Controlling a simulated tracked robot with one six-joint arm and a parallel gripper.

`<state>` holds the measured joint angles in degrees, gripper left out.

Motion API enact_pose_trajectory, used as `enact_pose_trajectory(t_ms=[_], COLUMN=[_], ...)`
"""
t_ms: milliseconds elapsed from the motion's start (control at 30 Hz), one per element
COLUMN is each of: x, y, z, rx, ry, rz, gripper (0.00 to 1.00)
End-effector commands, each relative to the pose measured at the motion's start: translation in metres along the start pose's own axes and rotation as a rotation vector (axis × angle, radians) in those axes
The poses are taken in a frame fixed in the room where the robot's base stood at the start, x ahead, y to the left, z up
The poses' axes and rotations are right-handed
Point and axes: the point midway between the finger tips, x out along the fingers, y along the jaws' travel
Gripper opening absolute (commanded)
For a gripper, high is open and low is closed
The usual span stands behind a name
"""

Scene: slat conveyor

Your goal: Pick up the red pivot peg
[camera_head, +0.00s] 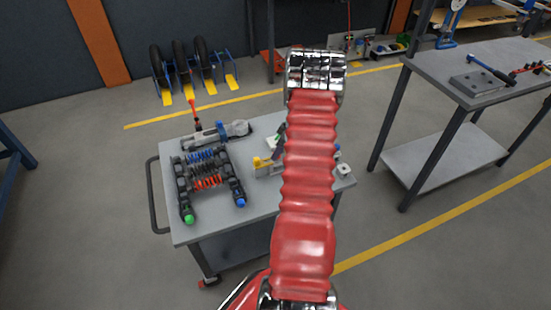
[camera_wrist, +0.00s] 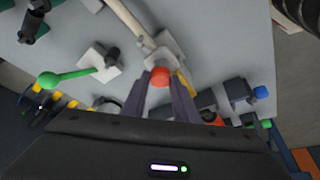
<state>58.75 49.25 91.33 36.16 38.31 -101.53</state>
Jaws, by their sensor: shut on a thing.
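The red pivot peg (camera_wrist: 160,75) shows in the wrist view as a rounded red end between my fingertips. My gripper (camera_wrist: 160,86) is shut on it, with a dark finger on each side. The rest of the peg is hidden or too small to make out. A pale grey block lies just beyond the peg in the picture; I cannot tell whether they touch. In the head view my red arm hides the gripper and the peg.
The grey trolley top (camera_head: 205,233) holds a rack of coil springs (camera_head: 205,170) at left. In the wrist view a green ball-ended lever (camera_wrist: 52,79) and a blue-ended part (camera_wrist: 260,92) lie nearby. A workbench (camera_head: 470,65) stands at right, with open floor between.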

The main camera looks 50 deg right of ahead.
Motion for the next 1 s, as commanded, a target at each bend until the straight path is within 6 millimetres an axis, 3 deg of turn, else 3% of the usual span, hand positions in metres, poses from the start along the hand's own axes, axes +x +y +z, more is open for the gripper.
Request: enact_pose_trajectory(t_ms=[167,567,1000], x=[0.0,-0.008,-0.073], y=[0.0,0.001,0.001], z=[0.0,-0.004,-0.031], rx=[0.0,-0.001,-0.002], ry=[0.0,0.001,0.001], rz=[0.0,0.001,0.003], gripper=[0.03,0.03,0.03])
